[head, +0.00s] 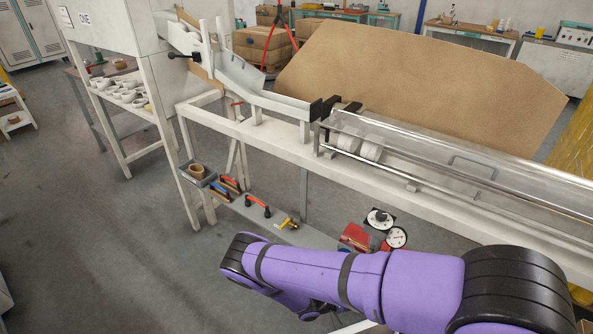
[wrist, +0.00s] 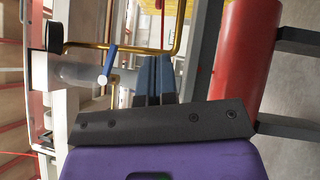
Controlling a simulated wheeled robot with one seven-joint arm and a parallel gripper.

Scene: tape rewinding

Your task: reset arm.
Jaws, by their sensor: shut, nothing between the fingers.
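My purple arm reaches across the lower right of the head view, in front of the white machine frame (head: 250,133). My gripper is hidden behind or below the arm there. In the wrist view two dark fingers of my gripper (wrist: 154,62) stick out beyond a dark plate, side by side and shut, with nothing visible between them. White rolls (head: 360,146) sit under the clear cover of the machine in the head view.
A lower shelf holds orange-handled tools (head: 257,206), a yellow valve (head: 288,223) and gauges (head: 396,237). The wrist view shows a red cylinder (wrist: 243,55), a brass-coloured rod (wrist: 130,46) and a blue lever (wrist: 108,65) near the fingers. Grey floor (head: 110,250) is open at left.

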